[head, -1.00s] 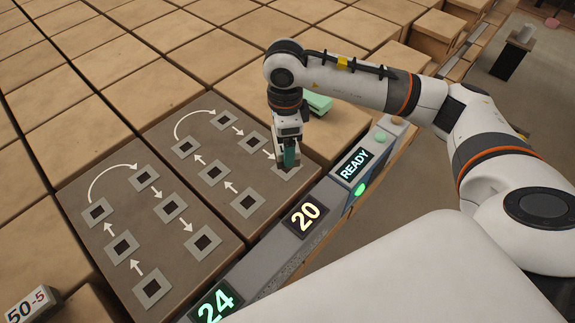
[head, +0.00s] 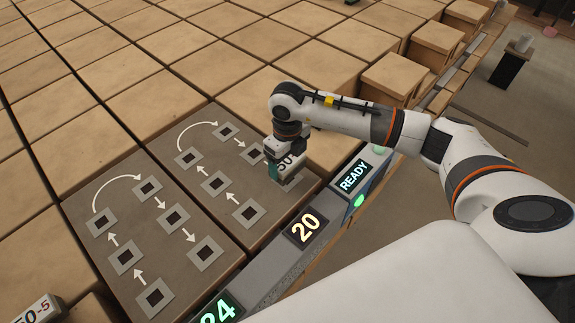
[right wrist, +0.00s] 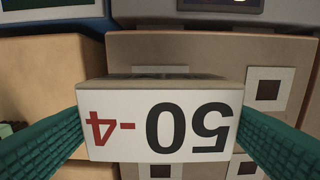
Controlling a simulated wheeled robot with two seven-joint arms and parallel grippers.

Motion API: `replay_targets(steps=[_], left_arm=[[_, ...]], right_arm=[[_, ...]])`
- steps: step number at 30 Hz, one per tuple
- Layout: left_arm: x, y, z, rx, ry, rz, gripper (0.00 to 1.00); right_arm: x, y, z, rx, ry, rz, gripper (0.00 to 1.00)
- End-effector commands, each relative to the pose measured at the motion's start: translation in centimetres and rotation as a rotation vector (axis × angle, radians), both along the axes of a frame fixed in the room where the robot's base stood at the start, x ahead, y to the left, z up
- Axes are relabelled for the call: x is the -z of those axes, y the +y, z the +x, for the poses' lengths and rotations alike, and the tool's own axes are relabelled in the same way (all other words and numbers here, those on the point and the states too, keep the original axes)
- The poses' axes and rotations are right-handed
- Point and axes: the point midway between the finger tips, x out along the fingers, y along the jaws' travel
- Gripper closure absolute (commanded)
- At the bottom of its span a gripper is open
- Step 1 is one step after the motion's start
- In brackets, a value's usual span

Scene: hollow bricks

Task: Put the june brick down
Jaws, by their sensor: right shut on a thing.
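My right gripper (head: 283,176) is shut on a pale brick whose white label (head: 286,161) shows part of "50" in the head view. In the right wrist view the brick (right wrist: 163,124) lies between the two green fingers, and its label reads 50-4 upside down. My left gripper is not in view.
Two brown panels carry square pads with dark centres and white arrows; the left panel (head: 75,215) is clear. A grey strip with lit signs, 20 (head: 305,227) and READY (head: 354,176), runs along the near edge. Another brick labelled 50-5 (head: 38,309) stands at bottom left.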

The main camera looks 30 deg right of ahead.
Motion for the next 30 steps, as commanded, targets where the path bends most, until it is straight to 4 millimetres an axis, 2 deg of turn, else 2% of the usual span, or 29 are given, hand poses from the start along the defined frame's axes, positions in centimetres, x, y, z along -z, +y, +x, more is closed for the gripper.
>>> replay_targets(steps=[7,18,19,21,22,30], left_arm=[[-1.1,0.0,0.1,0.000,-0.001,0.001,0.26],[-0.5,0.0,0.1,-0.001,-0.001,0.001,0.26],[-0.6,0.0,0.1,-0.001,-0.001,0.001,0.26],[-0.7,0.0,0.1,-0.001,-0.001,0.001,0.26],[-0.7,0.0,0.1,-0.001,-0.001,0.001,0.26],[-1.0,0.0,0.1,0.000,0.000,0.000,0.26]], right_arm=[[3.0,0.0,0.0,-0.001,0.002,0.000,0.54],[3.8,0.0,0.0,-0.002,-0.001,0.000,0.54],[3.7,0.0,0.0,-0.002,0.001,0.000,0.15],[3.7,0.0,0.0,-0.002,0.001,0.000,0.04],[3.7,0.0,0.0,-0.002,0.001,0.000,0.00],[3.3,0.0,0.0,-0.002,0.001,0.000,0.00]])
